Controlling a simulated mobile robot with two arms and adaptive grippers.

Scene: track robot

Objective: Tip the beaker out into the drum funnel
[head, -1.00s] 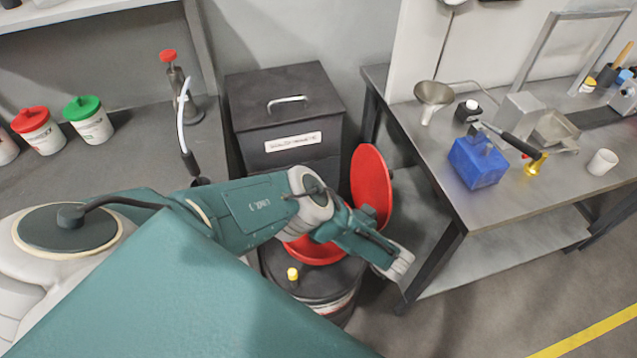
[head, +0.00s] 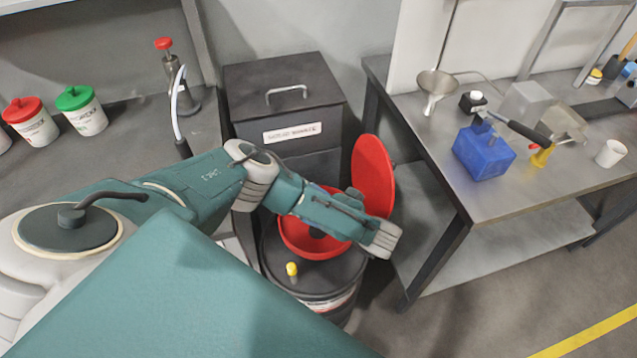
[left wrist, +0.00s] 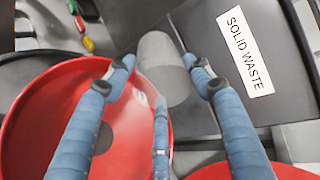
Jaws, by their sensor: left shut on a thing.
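The drum funnel (head: 294,236) is a red bowl on top of a dark drum (head: 318,284), with its round red lid (head: 374,170) standing open on the right. My left arm reaches over the funnel and hides part of it; its gripper is hidden behind the arm in the head view. In the left wrist view my left gripper (left wrist: 157,66) is shut on the grey beaker (left wrist: 165,65), at the edge of the red funnel (left wrist: 40,115). I cannot see what the beaker holds. My right gripper is not in view.
A dark solid waste bin (head: 285,95) stands behind the drum. On the right, a steel bench (head: 500,200) bears a blue block (head: 483,152), a metal funnel (head: 436,84) and a white cup (head: 610,153). Lidded tubs (head: 82,112) stand on the left counter.

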